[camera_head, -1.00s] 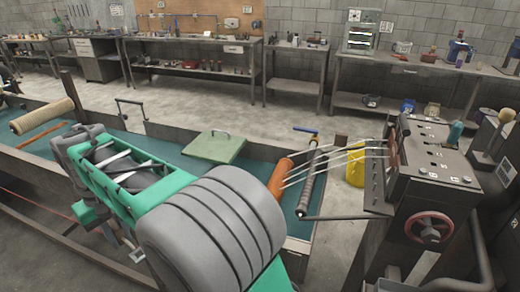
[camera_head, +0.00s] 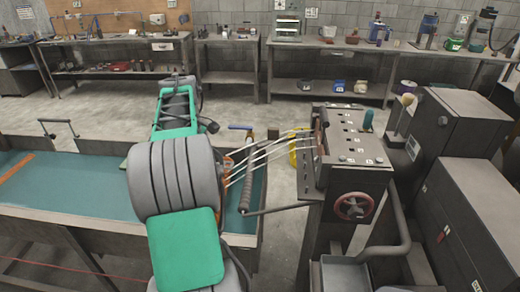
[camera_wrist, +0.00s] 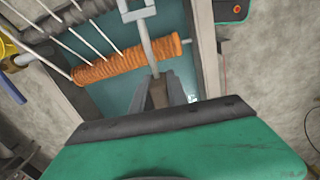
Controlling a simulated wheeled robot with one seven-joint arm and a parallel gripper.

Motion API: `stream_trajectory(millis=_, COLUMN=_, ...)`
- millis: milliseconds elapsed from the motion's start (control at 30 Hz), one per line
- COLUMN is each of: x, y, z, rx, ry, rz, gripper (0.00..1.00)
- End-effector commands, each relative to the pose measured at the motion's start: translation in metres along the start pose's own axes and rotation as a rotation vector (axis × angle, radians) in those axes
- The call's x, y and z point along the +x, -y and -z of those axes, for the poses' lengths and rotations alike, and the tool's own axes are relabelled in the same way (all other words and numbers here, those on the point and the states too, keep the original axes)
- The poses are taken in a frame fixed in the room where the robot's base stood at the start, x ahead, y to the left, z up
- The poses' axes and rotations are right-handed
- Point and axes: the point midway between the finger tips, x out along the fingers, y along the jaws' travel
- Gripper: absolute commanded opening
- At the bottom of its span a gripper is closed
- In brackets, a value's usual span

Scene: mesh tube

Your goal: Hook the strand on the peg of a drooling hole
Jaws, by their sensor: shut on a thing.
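Several pale strands (camera_head: 270,150) run from the plated face of the dark machine (camera_head: 345,180) down-left to an orange ribbed roller (camera_head: 229,163), partly hidden behind my arm in the head view. In the wrist view the orange roller (camera_wrist: 125,62) lies across the trough, with the strands (camera_wrist: 62,48) meeting it from upper left. My gripper (camera_wrist: 165,90) shows only in the wrist view, shut on a grey metal rod tool (camera_wrist: 150,45) with a squared end. The tool overlaps the roller in the picture; I cannot tell whether they touch. Holes and pegs are too small to make out.
A blue-teal trough (camera_head: 85,185) spans the left, with a dark rod (camera_head: 245,185) near its right end. A red handwheel (camera_head: 354,206) sits on the machine's front. A yellow container (camera_head: 294,150) stands behind the strands. Benches line the far wall, with open floor before them.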

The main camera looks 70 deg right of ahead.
Motion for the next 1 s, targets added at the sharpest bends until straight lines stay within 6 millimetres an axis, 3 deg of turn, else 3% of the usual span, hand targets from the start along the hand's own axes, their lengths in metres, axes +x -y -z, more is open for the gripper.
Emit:
stream_trajectory(millis=33, x=-0.005, y=-0.019, z=-0.034, rx=0.005, ry=0.002, rz=0.002, gripper=0.0)
stream_trajectory(millis=200, x=-0.009, y=-0.059, z=-0.136, rx=-0.029, ry=0.005, rz=0.005, gripper=0.0)
stream_trajectory(millis=300, x=-0.01, y=-0.069, z=-0.182, rx=-0.048, ry=0.006, rz=0.006, gripper=0.0)
stream_trajectory(millis=400, x=-0.01, y=-0.073, z=-0.21, rx=-0.062, ry=0.007, rz=0.006, gripper=0.0)
stream_trajectory(millis=533, x=-0.007, y=-0.075, z=-0.223, rx=-0.072, ry=0.007, rz=0.008, gripper=0.0)
stream_trajectory(millis=1000, x=0.018, y=-0.074, z=-0.221, rx=-0.072, ry=0.006, rz=0.007, gripper=0.0)
